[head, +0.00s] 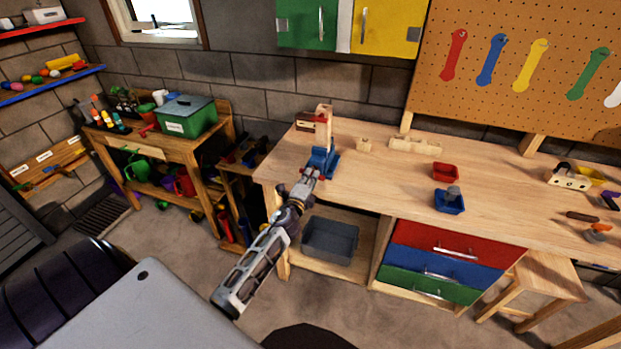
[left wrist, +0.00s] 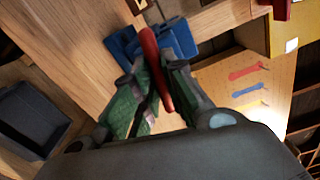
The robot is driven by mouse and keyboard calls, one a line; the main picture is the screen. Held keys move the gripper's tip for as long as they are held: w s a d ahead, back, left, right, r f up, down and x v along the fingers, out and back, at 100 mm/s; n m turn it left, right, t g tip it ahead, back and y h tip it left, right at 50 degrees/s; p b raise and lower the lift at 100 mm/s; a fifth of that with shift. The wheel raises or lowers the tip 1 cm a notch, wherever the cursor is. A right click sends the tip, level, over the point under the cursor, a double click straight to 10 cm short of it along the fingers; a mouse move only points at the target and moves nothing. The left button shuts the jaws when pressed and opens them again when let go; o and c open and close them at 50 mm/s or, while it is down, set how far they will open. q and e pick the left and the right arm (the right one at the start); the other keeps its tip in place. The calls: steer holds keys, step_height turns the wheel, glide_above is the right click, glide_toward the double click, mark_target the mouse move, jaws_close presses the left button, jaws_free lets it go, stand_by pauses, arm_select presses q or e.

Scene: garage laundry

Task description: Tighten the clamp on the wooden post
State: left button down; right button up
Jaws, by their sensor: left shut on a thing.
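The blue clamp (head: 325,158) sits at the left front corner of the workbench, at the base of the upright wooden post (head: 325,122). The blue clamp body (left wrist: 178,38) also shows in the left wrist view, with its red handle bar (left wrist: 152,55) in front. My left gripper (head: 309,175) reaches to the front of the clamp. In the left wrist view my left gripper (left wrist: 158,95) has its fingers on both sides of the red bar and is shut on it. The fingers hide part of the clamp. My right gripper is not in view.
The workbench top (head: 400,176) is mostly bare right of the clamp. A grey tub (head: 330,240) sits on the shelf below.

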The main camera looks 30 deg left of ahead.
arm_select(q)
steer(key=shift+m, duration=0.3)
steer(key=shift+w+f+m+p, duration=0.15)
steer(key=shift+m+p, duration=0.85)
steer(key=shift+m, duration=2.55)
steer(key=shift+s+f+m+p, duration=0.1)
steer(key=shift+m+p, duration=0.85)
steer(key=shift+m, duration=2.6)
steer(key=c, duration=1.8)
jaws_free()
steer(key=o, duration=0.3)
steer(key=shift+r, duration=0.2)
